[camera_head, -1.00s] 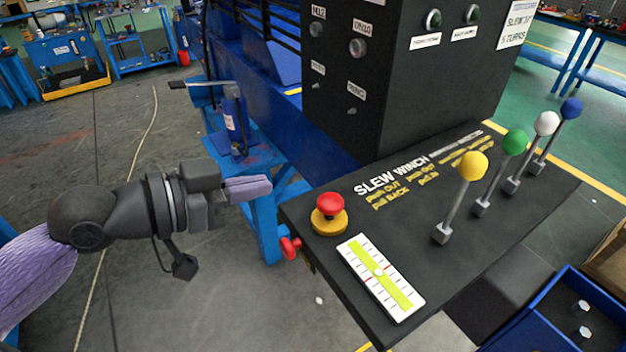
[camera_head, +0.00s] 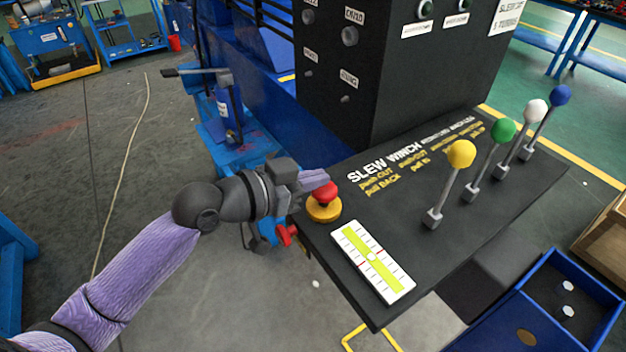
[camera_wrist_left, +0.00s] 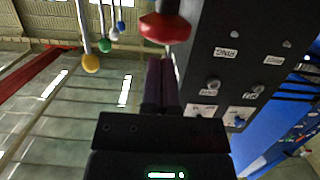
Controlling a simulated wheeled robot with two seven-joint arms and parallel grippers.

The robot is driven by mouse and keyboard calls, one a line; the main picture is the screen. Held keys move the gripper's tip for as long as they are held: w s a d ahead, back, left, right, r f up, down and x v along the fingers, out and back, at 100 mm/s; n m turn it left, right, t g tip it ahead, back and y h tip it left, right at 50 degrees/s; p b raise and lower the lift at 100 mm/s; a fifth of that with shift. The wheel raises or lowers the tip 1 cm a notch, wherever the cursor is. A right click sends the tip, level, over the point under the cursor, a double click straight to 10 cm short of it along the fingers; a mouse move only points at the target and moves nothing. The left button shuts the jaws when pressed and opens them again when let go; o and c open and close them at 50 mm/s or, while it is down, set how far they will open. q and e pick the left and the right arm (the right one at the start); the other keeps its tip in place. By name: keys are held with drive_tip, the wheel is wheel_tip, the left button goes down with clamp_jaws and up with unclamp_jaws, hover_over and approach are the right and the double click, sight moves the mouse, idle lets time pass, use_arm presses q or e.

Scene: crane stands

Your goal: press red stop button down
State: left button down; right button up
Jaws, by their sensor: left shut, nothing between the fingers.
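The red stop button (camera_head: 325,193) is a mushroom head on a yellow base (camera_head: 323,210) at the left corner of the black control panel (camera_head: 395,215). My left gripper (camera_head: 326,177) is shut and empty. In the head view its fingertips show at the upper back edge of the red head; I cannot tell whether they touch it. In the left wrist view the shut fingers (camera_wrist_left: 161,64) point toward the red button (camera_wrist_left: 165,28), with a small gap showing in the picture. My right gripper is in no view.
Levers with yellow (camera_head: 461,154), green (camera_head: 502,131), white and blue knobs stand right of the button. A white level gauge (camera_head: 373,262) lies in front of it. A red knob (camera_head: 286,235) sticks out below the panel's left edge. A blue crate (camera_head: 560,310) stands at lower right.

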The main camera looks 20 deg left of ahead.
sight(314, 193)
use_arm(q)
drive_tip(key=shift+f, duration=0.45)
wheel_tip(314, 193, down, 2)
drive_tip(key=shift+f+b, duration=0.15)
drive_tip(key=shift+b, duration=0.75)
drive_tip(key=shift+r+p, duration=0.4)
wheel_tip(314, 193, up, 4)
drive_tip(key=p, duration=0.3)
drive_tip(key=shift+w+d+f, duration=0.1)
drive_tip(key=shift+f, duration=0.15)
drive_tip(key=shift+s+a+r+p, duration=0.25)
drive_tip(key=shift+s+a+p, duration=0.15)
drive_tip(key=shift+p, duration=0.1)
drive_tip(key=b+v, duration=0.2)
drive_tip(key=v, duration=0.7)
